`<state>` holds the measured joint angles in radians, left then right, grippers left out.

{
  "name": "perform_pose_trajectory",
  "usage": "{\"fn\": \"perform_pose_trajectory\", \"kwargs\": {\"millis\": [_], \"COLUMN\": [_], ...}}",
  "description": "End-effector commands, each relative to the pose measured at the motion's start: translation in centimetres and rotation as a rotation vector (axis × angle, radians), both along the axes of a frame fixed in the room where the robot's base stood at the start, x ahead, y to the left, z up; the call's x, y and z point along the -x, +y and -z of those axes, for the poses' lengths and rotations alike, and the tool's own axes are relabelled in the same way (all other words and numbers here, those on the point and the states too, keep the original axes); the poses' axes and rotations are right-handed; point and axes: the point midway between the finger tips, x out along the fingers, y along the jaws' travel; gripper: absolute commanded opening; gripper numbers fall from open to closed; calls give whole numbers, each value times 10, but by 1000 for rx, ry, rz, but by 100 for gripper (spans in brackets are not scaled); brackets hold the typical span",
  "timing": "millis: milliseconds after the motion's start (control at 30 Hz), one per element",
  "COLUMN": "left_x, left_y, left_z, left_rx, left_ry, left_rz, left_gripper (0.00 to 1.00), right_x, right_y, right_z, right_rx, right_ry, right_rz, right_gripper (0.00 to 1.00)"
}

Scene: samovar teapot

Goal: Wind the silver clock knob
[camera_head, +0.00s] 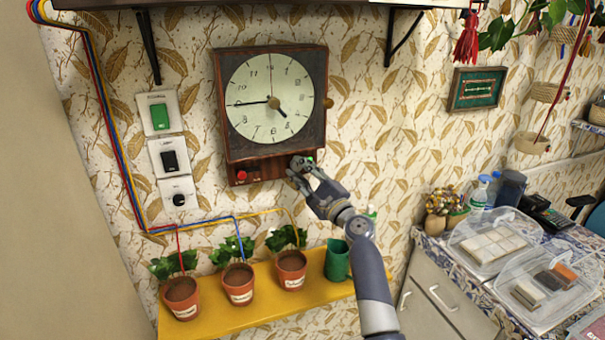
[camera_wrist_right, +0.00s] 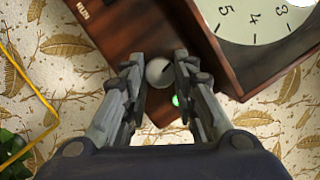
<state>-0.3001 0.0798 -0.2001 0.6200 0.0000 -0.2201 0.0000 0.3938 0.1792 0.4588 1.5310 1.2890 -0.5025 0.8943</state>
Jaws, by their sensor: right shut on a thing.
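The wall clock (camera_head: 270,144) has a dark wooden case and a pale round dial. The silver knob (camera_wrist_right: 160,72) sits on the lower panel of the case in the right wrist view, with a dark slit across it. My right gripper (camera_head: 299,166) is at the panel's lower right corner in the head view. In the right wrist view its fingers (camera_wrist_right: 160,80) are on both sides of the knob and shut on it. In the head view the fingers hide most of the knob. My left gripper is in neither view.
A green light (camera_wrist_right: 176,100) is beside the knob. A red button (camera_head: 241,174) is on the panel's left, and a brass knob (camera_head: 328,103) is on the case's right side. Below are a yellow shelf (camera_head: 210,325) with potted plants and a green cup (camera_head: 337,261).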

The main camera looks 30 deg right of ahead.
Motion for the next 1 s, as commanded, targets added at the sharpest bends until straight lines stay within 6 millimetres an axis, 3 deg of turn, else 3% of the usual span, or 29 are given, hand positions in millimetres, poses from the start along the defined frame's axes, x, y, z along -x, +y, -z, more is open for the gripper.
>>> {"fn": "perform_pose_trajectory", "kwargs": {"millis": [700,733,800,1000], "left_x": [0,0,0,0], "left_y": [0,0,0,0], "left_z": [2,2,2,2], "left_rx": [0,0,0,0], "left_ry": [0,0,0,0], "left_rz": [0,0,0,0], "left_gripper": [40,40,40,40], "right_x": [-1,-1,-1,0], "right_y": [2,2,2,1], "right_z": [2,2,2,1], "right_rx": [-75,-75,-75,-75], "right_ry": [-15,-15,-15,-17], "right_rz": [-3,-3,-3,-1], "right_gripper": [3,29,44,47]}}
